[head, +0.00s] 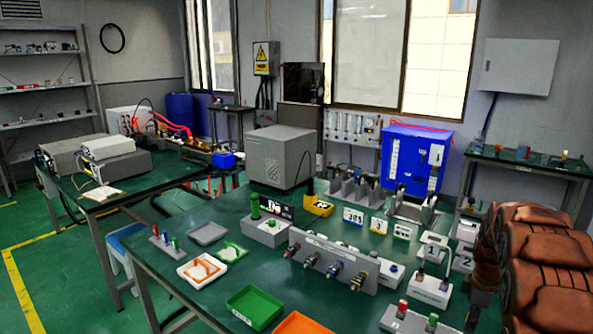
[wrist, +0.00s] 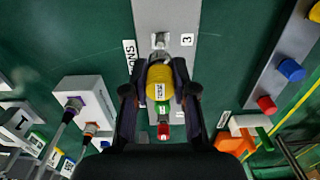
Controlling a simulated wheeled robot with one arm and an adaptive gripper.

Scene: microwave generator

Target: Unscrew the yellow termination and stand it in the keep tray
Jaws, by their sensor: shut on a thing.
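In the wrist view the yellow termination (wrist: 159,84) sits between the two dark fingers of my gripper (wrist: 160,70), which is shut on it. It is over a grey block (wrist: 181,18) with a "3" label and a bare metal connector beyond. I cannot tell whether it is still attached. In the head view the same red cap (head: 402,307) and green cap (head: 433,320) show, but the yellow one is hidden. No tray label reads as the keep tray.
A green tray (head: 236,299) and an orange tray (head: 290,331) lie at the front left. A grey panel (head: 345,258) with several coloured connectors stands behind. In the wrist view, a cabled box (wrist: 73,87) is left, and a block with blue (wrist: 291,69) and red caps is right.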

